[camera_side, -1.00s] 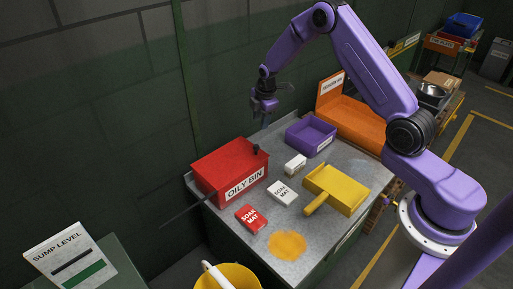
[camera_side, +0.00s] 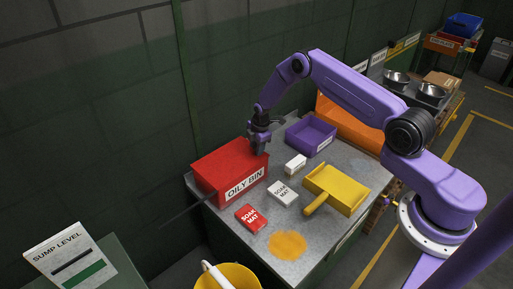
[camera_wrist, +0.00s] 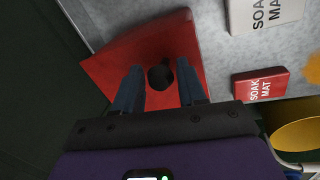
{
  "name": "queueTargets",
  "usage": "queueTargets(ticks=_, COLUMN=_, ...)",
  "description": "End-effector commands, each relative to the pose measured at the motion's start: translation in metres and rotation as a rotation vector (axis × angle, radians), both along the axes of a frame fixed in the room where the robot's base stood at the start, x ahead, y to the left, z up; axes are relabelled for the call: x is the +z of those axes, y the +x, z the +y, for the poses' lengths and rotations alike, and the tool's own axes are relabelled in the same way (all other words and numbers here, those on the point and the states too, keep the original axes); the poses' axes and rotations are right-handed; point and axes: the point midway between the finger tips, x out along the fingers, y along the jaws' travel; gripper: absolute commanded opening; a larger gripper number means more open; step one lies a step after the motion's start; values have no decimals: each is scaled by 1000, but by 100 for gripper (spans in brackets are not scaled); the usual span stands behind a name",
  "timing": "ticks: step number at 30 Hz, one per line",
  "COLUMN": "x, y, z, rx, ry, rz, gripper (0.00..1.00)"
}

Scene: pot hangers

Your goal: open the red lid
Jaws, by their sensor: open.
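The red bin labelled "OILY BIN" stands at the left of the grey bench, and its flat red lid (camera_side: 222,161) is down on it. In the wrist view the red lid (camera_wrist: 110,65) has a round dark knob (camera_wrist: 160,76) on top. My gripper (camera_side: 259,149) is low at the lid's right back corner. In the wrist view my gripper (camera_wrist: 160,88) is open, with one finger on each side of the knob. Whether the fingers touch the knob cannot be told. In the side view the gripper hides the knob.
A purple tray (camera_side: 311,135), a small white box (camera_side: 295,164), a white soak mat pack (camera_side: 282,193), a red one (camera_side: 251,218) and a yellow dustpan (camera_side: 337,188) lie on the bench. A yellow stain (camera_side: 287,245) is near its front. A dark wall (camera_side: 90,130) rises behind the bin.

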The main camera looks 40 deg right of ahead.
Motion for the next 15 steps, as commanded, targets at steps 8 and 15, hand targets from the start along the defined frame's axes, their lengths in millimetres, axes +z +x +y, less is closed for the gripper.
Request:
queueTargets(ticks=8, x=-10, y=2, z=0, rx=0, ry=0, rz=0, gripper=41)
queueTargets(ticks=15, x=-10, y=2, z=0, rx=0, ry=0, rz=0, gripper=28)
